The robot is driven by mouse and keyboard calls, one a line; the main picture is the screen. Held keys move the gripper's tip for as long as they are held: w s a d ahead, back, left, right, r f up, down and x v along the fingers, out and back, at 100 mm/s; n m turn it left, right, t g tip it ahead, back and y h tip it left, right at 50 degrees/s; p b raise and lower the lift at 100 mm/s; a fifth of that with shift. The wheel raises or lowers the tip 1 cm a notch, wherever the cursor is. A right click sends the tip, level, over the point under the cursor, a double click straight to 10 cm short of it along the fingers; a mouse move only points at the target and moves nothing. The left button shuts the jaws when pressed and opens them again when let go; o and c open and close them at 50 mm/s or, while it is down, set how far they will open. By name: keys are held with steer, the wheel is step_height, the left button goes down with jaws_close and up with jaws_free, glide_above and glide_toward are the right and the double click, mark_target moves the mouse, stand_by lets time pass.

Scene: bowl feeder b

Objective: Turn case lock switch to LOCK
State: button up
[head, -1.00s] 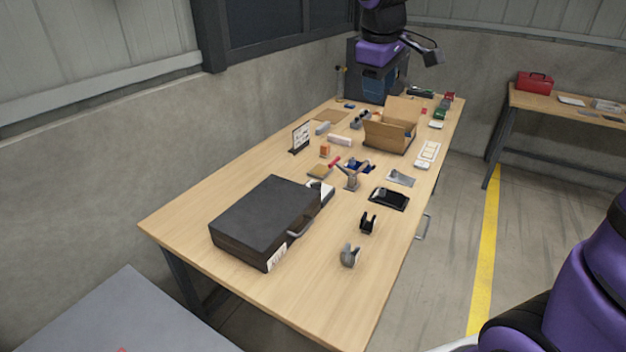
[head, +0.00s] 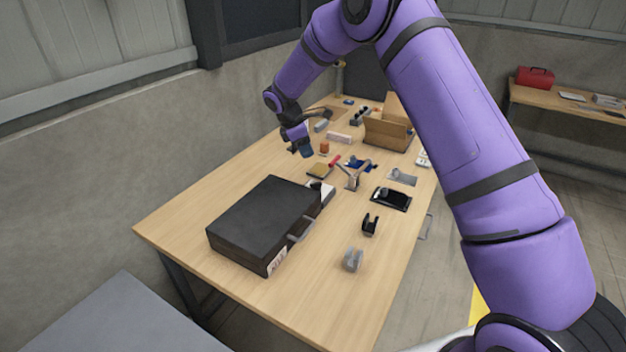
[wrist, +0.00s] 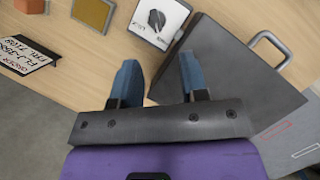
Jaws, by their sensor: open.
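The lock switch is a white box with a round black knob (wrist: 157,20), beside the dark case at the top of the wrist view. In the head view the white box (head: 328,190) is partly hidden behind the case. Its small labels are too blurred to read, so I cannot tell the knob's setting. The dark closed case (head: 262,220) lies flat on the table and also shows in the wrist view (wrist: 235,68). My gripper (wrist: 158,62) is open and empty, its blue fingers apart. In the head view my gripper (head: 306,153) hangs above the table, beyond the case and switch.
A standing sign (wrist: 25,55), an orange block (wrist: 30,5) and a tan pad (wrist: 92,14) lie near the switch. A red-handled clamp (head: 352,172), a black tray (head: 391,198) and a cardboard box (head: 388,132) stand to the right. The near tabletop (head: 300,295) is clear.

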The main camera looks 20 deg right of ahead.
steer(key=n, duration=0.1)
glide_toward(315, 183)
steer(key=r, duration=0.2)
steer(key=x, duration=1)
steer(key=shift+a+f, duration=0.2)
steer(key=shift+f, duration=0.25)
jaws_close()
